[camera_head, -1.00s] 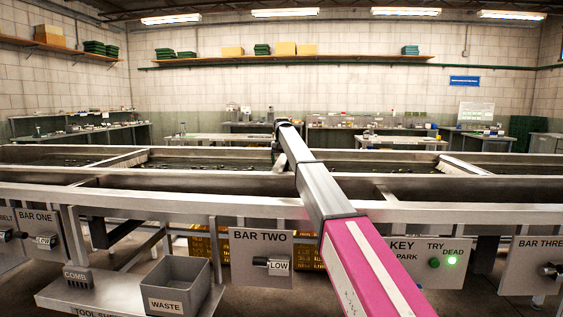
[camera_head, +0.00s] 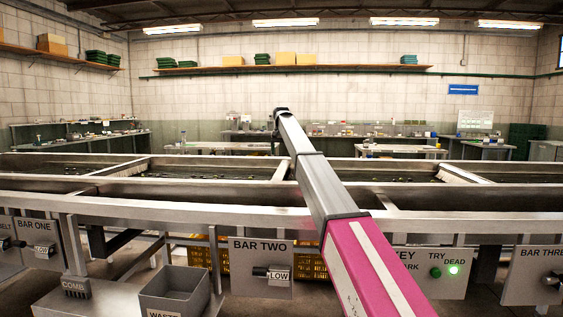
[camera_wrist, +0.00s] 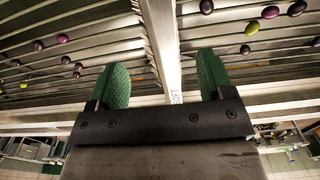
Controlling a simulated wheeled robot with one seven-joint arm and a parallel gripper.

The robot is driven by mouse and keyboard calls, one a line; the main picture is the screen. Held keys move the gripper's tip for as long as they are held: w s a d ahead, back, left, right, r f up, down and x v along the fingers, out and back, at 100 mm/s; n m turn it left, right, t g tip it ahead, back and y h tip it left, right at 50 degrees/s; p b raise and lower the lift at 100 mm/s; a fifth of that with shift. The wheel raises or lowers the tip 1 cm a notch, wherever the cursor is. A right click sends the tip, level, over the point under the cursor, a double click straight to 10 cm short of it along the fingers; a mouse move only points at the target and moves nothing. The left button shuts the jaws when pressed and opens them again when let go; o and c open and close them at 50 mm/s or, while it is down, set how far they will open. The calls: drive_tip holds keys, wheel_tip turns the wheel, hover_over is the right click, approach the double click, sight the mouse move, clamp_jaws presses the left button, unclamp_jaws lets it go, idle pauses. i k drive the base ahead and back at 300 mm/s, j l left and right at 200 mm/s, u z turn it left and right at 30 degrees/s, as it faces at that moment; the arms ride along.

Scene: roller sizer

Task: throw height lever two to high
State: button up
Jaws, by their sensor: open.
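The height lever two sits on the BAR TWO panel (camera_head: 261,258) at the front of the machine in the head view. The lever (camera_head: 262,272) is a dark handle pointing left, beside a plate (camera_head: 279,274) reading LOW. My arm reaches up and away over the machine, well above the panel. My gripper shows in the wrist view (camera_wrist: 165,85), with two green-padded fingers apart and nothing between them. It is above the roller beds, away from the lever. The lever is not visible in the wrist view.
The BAR ONE panel (camera_head: 35,240) is at left and the BAR THREE panel (camera_head: 540,270) at right. A panel with a green button (camera_head: 436,272) and a lit DEAD lamp is right of my arm.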

sight(262, 272)
drive_tip(key=k, duration=2)
